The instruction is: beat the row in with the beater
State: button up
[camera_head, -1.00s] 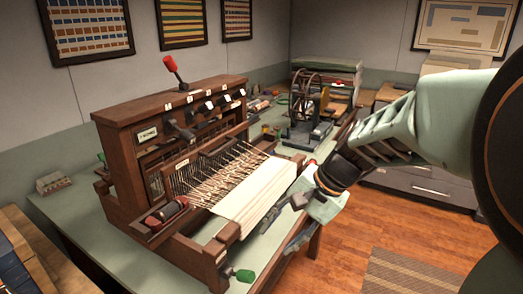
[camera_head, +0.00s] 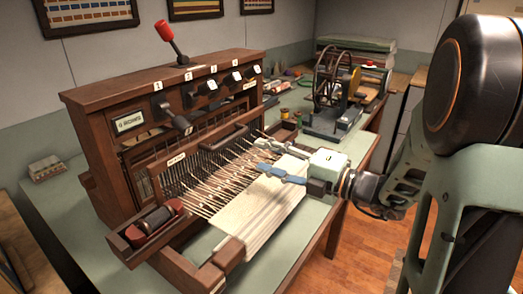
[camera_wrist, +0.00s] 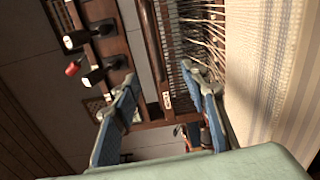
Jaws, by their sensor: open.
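The loom (camera_head: 110,110) stands on the green table. Its beater (camera_head: 205,145) is a dark wooden bar with a white label, above a comb-like reed, at the back of the threads (camera_head: 220,182). Pale woven cloth (camera_head: 255,215) lies in front of them. My gripper (camera_head: 259,152) is open and empty, over the threads and cloth at the right of the loom, its blue fingers pointing left. In the wrist view the beater (camera_wrist: 154,50) runs between my open fingers (camera_wrist: 160,74); whether they are level with it I cannot tell. The cloth (camera_wrist: 265,80) is on the right.
A shuttle in a tray (camera_head: 155,222) sits at the front left. A wheeled device (camera_head: 333,95) stands behind my gripper. Bare table shows at the left.

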aim_at(231, 141)
jog(key=shift+m+t, duration=0.3)
jog(key=shift+m, duration=0.3)
jog(key=x, duration=0.3)
jog(key=b+x, duration=0.1)
jog(key=x, duration=0.3)
jog(key=shift+w+r, duration=0.15)
jog(key=shift+w, duration=0.4)
jog(key=shift+x, duration=1.15)
grip_shut()
jog(key=shift+d+p, duration=0.1)
jog(key=shift+p, duration=0.2)
